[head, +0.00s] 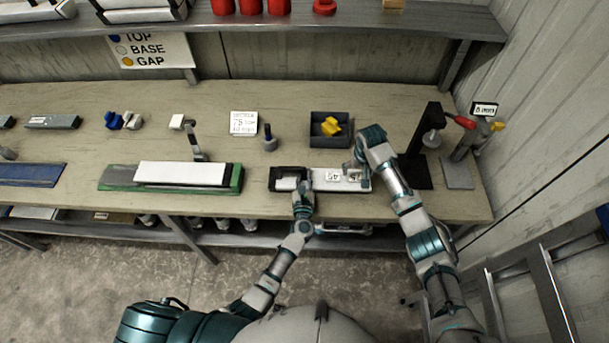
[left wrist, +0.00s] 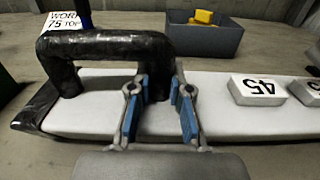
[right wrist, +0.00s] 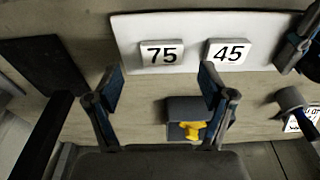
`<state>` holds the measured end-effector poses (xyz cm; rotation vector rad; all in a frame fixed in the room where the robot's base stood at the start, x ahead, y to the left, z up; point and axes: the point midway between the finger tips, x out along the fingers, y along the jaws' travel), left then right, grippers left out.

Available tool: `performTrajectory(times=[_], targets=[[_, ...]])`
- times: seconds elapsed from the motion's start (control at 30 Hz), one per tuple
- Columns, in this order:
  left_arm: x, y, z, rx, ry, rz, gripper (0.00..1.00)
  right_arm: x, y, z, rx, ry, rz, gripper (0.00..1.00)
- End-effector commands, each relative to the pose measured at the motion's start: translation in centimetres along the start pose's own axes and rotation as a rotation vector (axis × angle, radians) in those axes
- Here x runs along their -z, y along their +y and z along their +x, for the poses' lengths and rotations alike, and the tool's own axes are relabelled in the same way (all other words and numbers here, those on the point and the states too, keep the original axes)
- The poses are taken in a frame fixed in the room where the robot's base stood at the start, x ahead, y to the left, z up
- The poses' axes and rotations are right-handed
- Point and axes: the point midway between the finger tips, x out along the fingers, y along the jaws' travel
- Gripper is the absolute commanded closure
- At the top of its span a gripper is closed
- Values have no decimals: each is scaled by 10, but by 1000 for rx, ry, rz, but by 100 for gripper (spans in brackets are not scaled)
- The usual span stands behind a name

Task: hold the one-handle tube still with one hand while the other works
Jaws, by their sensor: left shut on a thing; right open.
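The one-handle tube, a long white piece (head: 318,183) with a black handle (left wrist: 105,44) at its left end, lies flat on the bench. My left gripper (left wrist: 160,105) is shut on the right leg of the handle, and it also shows in the head view (head: 302,189). Two white number blocks, 45 (right wrist: 228,52) and 75 (right wrist: 162,53), sit on top of the tube's right part. My right gripper (right wrist: 160,88) is open and empty, with its fingers pointing toward the tube's right end. In the head view the right hand (head: 357,153) partly hides that end.
A dark grey bin (head: 316,139) holding a yellow piece (head: 331,126) stands behind the tube. A black stand (head: 417,165) with a red handle is at the right. A green tray (head: 118,178) with a white slab lies left. A shelf (head: 300,22) runs above.

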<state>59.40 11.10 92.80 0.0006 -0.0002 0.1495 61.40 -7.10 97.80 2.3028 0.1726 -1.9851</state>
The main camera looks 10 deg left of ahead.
Motion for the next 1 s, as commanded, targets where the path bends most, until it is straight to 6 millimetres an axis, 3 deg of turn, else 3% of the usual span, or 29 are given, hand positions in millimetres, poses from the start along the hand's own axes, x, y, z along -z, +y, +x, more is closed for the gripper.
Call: performTrajectory(times=[0.3, 0.67, 0.9, 1.0], targets=[[3, 0, -1, 0, 6, 1, 100, 0, 0, 32, 0, -1, -1, 19], [4, 0, -1, 0, 6, 1, 100, 0, 0, 36, 0, 1, -1, 19], [4, 0, -1, 0, 6, 1, 100, 0, 0, 35, -1, 0, 0, 79], [4, 1, -1, 0, 7, 1, 100, 0, 1, 36, -2, 0, 0, 98]])
